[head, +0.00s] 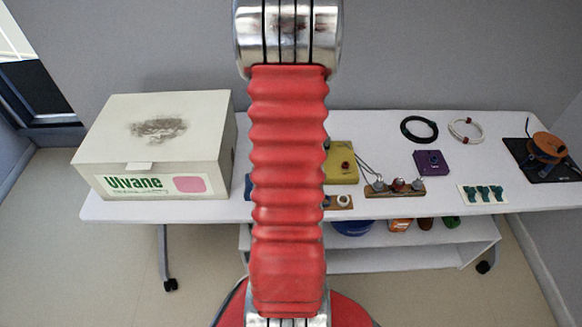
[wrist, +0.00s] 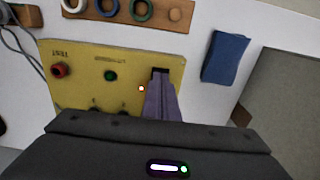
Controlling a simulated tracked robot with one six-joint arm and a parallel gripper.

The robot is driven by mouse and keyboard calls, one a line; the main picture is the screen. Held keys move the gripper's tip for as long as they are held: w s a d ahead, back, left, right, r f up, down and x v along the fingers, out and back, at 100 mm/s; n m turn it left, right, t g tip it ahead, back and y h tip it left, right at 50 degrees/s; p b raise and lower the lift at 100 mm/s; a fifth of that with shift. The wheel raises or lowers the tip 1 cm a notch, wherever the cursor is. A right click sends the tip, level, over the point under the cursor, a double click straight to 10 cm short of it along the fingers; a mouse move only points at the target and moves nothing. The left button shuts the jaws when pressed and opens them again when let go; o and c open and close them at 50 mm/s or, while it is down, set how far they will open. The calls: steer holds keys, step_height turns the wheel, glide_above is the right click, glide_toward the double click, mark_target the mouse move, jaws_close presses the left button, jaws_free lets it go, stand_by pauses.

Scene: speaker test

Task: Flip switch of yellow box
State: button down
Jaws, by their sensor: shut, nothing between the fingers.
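The yellow box (head: 343,163) stands on the white table, partly hidden behind my red arm in the head view. In the wrist view, the yellow box (wrist: 85,72) fills much of the left and middle. It shows a red knob (wrist: 59,70), a green knob (wrist: 111,76), a small lit red light (wrist: 141,88) and a black switch area (wrist: 160,72) near its right end. My gripper (wrist: 159,88) is shut and empty, with its purple-grey fingertips just at the black switch area. I cannot tell whether they touch it. My gripper is hidden in the head view.
A large white carton (head: 150,140) stands left on the table. Right of the yellow box are a wooden board with terminals (head: 395,189), a purple box (head: 432,162) and coiled cables (head: 419,129). A blue block (wrist: 225,58) and a board with rings (wrist: 165,14) lie near the box.

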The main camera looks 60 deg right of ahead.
steer(key=shift+f, duration=0.35)
stand_by(0.4)
steer(key=shift+r, duration=0.15)
step_height(320, 180, up, 7)
stand_by(1.0)
stand_by(0.6)
steer(key=shift+s+a+f, duration=0.1)
steer(key=shift+a+f, duration=0.15)
steer(key=shift+f, duration=0.05)
steer(key=w+a+r+n+t, duration=0.2)
steer(key=a+r+n, duration=0.2)
steer(key=a, duration=1)
steer(key=w+a+r+n+t, duration=0.1)
steer(key=w+a+r+n, duration=0.2)
steer(key=a+r, duration=0.6)
steer(key=w+a+r+n+t, duration=0.2)
steer(key=a+r+n, duration=0.3)
steer(key=a, duration=1.4)
steer(key=shift+w+a+r+n+t, duration=0.3)
steer(key=shift+w+a+r, duration=0.15)
steer(key=shift+r, duration=0.3)
